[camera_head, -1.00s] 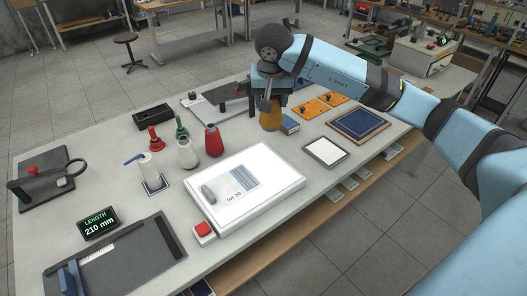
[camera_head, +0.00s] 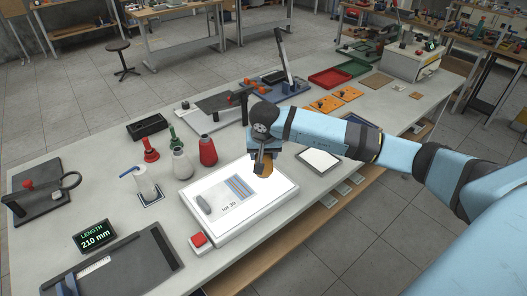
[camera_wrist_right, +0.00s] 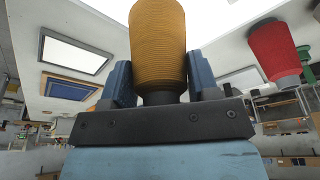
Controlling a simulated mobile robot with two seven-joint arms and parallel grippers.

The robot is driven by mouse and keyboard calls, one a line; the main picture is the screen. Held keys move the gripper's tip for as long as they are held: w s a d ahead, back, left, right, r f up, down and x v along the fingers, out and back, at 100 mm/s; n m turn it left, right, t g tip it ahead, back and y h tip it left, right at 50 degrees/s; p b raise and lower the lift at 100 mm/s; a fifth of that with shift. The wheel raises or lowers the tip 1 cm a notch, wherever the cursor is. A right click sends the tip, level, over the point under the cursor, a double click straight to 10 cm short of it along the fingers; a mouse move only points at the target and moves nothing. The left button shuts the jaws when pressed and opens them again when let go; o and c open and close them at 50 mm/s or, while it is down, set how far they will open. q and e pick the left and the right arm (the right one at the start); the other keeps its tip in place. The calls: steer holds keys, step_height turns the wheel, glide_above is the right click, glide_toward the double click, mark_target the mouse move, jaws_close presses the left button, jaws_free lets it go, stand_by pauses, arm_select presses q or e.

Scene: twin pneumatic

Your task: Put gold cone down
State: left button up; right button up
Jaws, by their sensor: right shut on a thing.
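The gold cone (camera_wrist_right: 158,45) is a ribbed yarn cone. In the right wrist view it stands between the two blue fingers of my right gripper (camera_wrist_right: 160,82), which are shut on its narrow dark end. In the head view my right gripper (camera_head: 264,172) is over the back right part of the white lit board (camera_head: 235,228). The cone is mostly hidden there by the gripper, so I cannot tell whether it touches the board. My left gripper is not in view.
A red cone (camera_head: 208,151) and a grey-white cone (camera_head: 181,164) stand behind the board. A red button (camera_head: 198,240) sits at its front left corner. A white framed panel (camera_head: 317,161) lies to the right. Orange plates (camera_head: 326,104) lie farther back.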

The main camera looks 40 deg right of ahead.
steer(key=shift+f, duration=0.2)
steer(key=o, duration=1)
steer(key=shift+r, duration=0.1)
steer(key=shift+r, duration=0.3)
steer(key=b+v, duration=0.2)
steer(key=v, duration=0.9)
steer(key=shift+s+a+r, duration=0.1)
steer(key=shift+s+r, duration=0.05)
steer(key=shift+r, duration=0.2)
